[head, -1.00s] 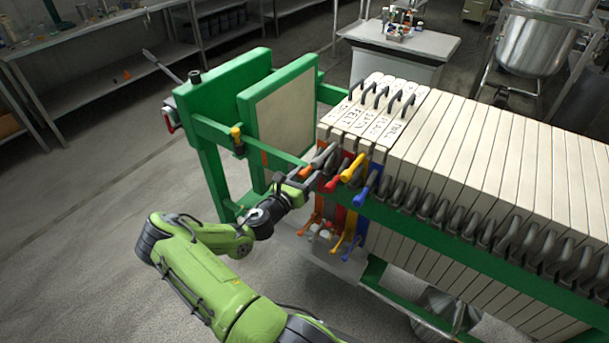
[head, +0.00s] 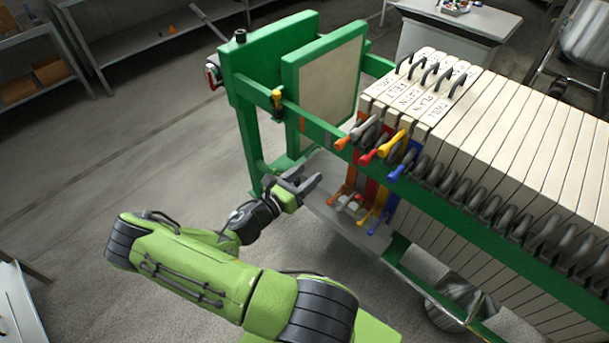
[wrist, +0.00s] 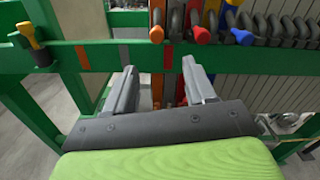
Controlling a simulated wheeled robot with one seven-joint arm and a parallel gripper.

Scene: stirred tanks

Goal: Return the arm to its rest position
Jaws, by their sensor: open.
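My green arm (head: 190,262) reaches from the lower middle of the head view toward the filter press. My gripper (head: 312,183) is open and empty beside the press's green side rail (head: 330,135), on the near side and lower than it in the picture. In the wrist view my gripper (wrist: 161,85) shows two grey fingers spread apart, with nothing between them but the rail and coloured plate parts beyond. I cannot tell the exact gap between fingers and rail.
Coloured handles, among them a red one (head: 371,157) and a blue one (head: 402,168), stick out over the rail. White plates (head: 520,150) fill the press to the right. A drip tray (head: 345,225) lies below. The floor (head: 140,140) at left is clear.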

